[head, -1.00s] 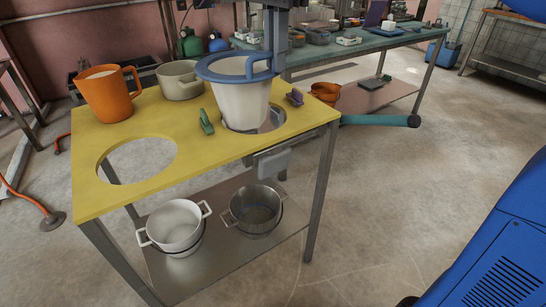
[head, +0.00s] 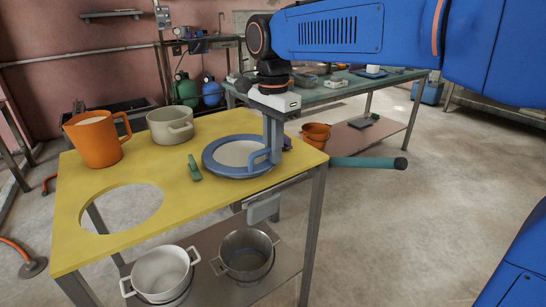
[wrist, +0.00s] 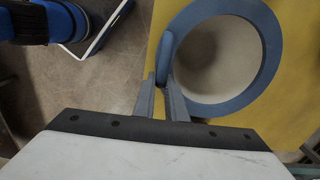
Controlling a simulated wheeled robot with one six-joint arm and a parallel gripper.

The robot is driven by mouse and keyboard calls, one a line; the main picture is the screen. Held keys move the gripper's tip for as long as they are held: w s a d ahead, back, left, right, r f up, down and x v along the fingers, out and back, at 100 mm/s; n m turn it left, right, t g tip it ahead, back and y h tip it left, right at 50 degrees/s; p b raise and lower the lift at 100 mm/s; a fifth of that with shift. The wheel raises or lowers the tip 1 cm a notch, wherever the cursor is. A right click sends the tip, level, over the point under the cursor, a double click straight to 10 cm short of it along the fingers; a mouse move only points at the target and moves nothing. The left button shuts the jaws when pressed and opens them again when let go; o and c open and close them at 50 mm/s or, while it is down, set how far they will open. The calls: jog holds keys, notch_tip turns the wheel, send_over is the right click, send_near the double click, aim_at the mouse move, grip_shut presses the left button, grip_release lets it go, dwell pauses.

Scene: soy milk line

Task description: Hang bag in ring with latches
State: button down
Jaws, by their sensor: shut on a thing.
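The bag (head: 237,153) is whitish, with a blue rim (head: 208,160) and a blue side handle. It sits low in the table's right-hand opening, its rim at about the tabletop; its body and the ring below are hidden. My gripper (head: 274,150) is shut on the bag's handle at the rim's right side. In the wrist view the handle (wrist: 165,58) lies between the two fingers, and the bag's pale inside (wrist: 212,60) shows beside them. A green latch (head: 194,168) stands left of the rim, apart from it. A purple latch (head: 287,143) is partly hidden behind my gripper.
The yellow table (head: 82,195) has an empty round opening at front left. An orange jug (head: 95,140) and a beige pot (head: 170,126) stand at its back. Two pots are on the shelf below. A teal bar (head: 365,163) sticks out at the right.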

notch_tip(320, 180, down, 2)
jog(key=c, duration=1.8)
grip_release()
notch_tip(320, 180, up, 12)
